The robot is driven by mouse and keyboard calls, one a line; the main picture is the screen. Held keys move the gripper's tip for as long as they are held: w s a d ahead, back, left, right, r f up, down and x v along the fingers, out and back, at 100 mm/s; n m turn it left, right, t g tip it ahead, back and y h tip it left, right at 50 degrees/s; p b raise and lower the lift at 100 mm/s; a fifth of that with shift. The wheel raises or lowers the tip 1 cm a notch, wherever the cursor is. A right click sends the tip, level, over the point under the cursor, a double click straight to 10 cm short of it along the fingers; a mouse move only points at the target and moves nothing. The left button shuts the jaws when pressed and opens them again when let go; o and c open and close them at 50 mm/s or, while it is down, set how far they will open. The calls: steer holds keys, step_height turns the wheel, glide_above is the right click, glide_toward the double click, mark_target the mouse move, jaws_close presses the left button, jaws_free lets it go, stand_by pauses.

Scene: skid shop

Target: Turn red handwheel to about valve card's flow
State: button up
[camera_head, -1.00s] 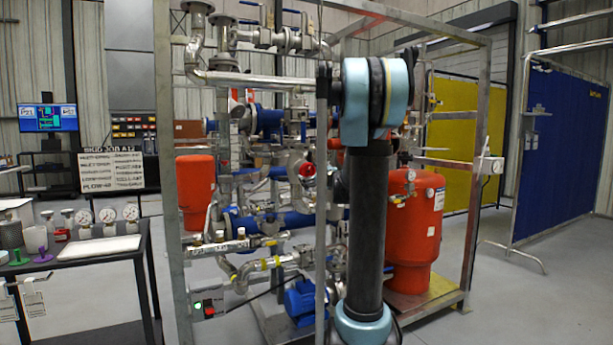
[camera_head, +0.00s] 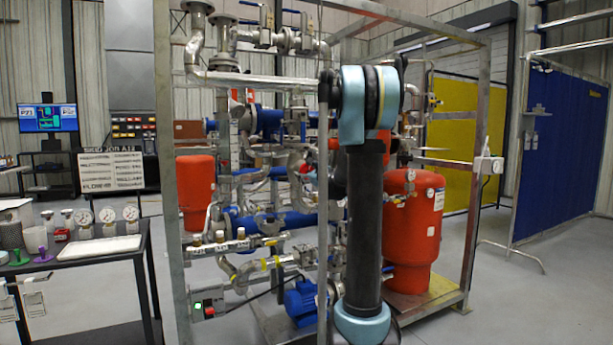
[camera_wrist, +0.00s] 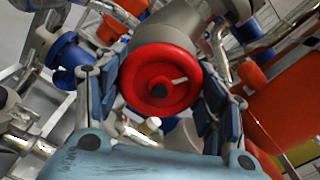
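My gripper (camera_wrist: 162,95) is open, with one blue-padded finger on each side of the wheel. The pads are close to the rim; I cannot tell whether they touch it. In the head view my arm and the pipework hide the gripper. A board with printed lines (camera_head: 112,171) stands at the left; its text is blurred, and I cannot tell whether it is the valve card.
The metal skid frame (camera_head: 476,180) surrounds dense pipes and valves. A red tank (camera_head: 413,235) stands right of my arm, and another red tank (camera_head: 195,190) stands left. A bench with gauges (camera_head: 145,250) is at the left. Open floor lies at the right.

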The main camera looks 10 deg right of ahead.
steer(key=shift+a, duration=0.1)
stand_by(0.3)
steer(key=n, duration=0.7)
steer(key=shift+n, duration=0.3)
steer(key=n, duration=0.3)
steer(key=shift+n, duration=0.3)
steer(key=n, duration=0.3)
steer(key=shift+n, duration=0.3)
steer(key=n, duration=1.1)
